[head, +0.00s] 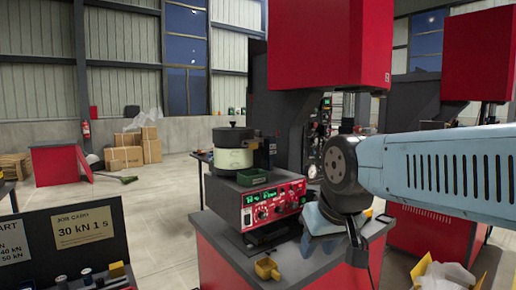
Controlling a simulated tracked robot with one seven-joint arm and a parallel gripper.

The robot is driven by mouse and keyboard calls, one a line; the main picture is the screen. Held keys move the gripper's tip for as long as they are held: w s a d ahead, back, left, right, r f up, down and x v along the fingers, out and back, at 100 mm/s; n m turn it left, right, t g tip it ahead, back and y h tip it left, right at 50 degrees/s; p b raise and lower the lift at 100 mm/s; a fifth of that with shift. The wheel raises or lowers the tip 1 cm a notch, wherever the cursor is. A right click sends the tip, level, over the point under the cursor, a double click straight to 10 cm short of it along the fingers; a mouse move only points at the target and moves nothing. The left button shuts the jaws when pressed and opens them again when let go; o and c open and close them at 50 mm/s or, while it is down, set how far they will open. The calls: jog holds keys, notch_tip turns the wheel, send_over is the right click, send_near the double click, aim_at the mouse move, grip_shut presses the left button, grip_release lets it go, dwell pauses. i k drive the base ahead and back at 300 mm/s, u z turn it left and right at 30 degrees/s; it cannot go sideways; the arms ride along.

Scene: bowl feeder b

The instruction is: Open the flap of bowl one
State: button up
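A cream bowl-like vessel with a dark rim and top (233,158) stands at the back of the bench, in the head view. It may be bowl one; I see no label and cannot make out a flap. My light-blue arm comes in from the right, and my gripper (357,256) hangs at its end over the right side of the bench. It is right of the vessel and apart from it. The fingers are dark and small, so I cannot tell whether they are open or shut.
A red control box (270,206) with lit displays sits before the vessel, with a green tray (253,177) on top. A yellow scoop-like cup (266,269) lies at the bench's front. A red machine (325,45) overhangs behind. A job-card board (75,235) stands left.

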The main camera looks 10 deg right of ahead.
aim_at(253, 144)
jog(key=z, duration=0.05)
jog(key=i, duration=1)
